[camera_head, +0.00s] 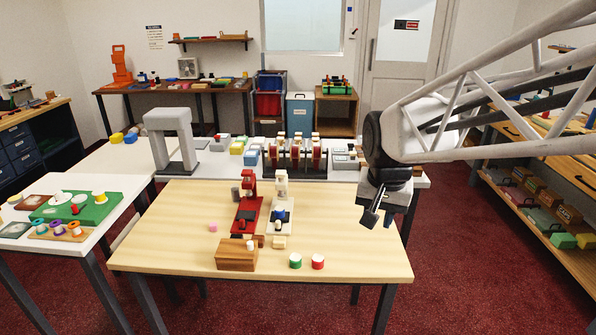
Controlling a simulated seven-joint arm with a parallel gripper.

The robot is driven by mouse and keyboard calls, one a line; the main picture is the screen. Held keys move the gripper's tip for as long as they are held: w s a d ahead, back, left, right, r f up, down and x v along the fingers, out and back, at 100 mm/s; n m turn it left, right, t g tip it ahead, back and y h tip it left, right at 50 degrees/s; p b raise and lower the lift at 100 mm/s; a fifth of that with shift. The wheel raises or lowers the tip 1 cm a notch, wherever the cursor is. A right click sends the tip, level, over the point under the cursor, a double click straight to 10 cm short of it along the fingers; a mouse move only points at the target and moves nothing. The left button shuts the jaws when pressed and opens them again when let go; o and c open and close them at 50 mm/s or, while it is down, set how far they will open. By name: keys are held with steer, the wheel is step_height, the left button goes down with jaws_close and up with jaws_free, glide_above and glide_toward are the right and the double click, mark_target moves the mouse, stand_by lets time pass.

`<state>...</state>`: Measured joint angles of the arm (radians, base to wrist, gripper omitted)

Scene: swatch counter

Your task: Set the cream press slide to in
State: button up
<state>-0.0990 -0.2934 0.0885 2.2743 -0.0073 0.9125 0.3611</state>
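The cream press (281,188) stands upright near the middle of the wooden table (345,225), just right of the red press (247,192). Its pale base reaches toward the near edge, with a blue piece (279,213) and a small dark piece on it under and in front of the head. The slide is too small to tell apart from the base, so its exact position is unclear. My gripper (376,216) hangs right of the cream press, above the table's right part, apart from both presses. Its dark fingers are seen at an angle, and their gap is unclear.
A wooden block (237,258) stands in front of the red press. A green-sided pot (295,261) and a red-sided pot (318,261) stand near the front edge. A pink piece (213,227) lies at left. The table's right side is clear.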

steer(key=w+a+f+m, duration=0.15)
steer(key=w+a, duration=0.25)
steer(key=w, duration=0.6)
steer(key=m+g, duration=0.2)
steer(key=m, duration=0.2)
glide_above(278, 222)
steer(key=f, duration=2.1)
steer(key=shift+d, duration=0.25)
steer(key=shift+w+a+f+m, duration=0.2)
steer(key=shift+a+f+m, duration=0.05)
steer(key=shift+a+f, duration=0.1)
steer(key=shift+d+f, duration=0.1)
steer(key=shift+f, duration=3.8)
jaws_close()
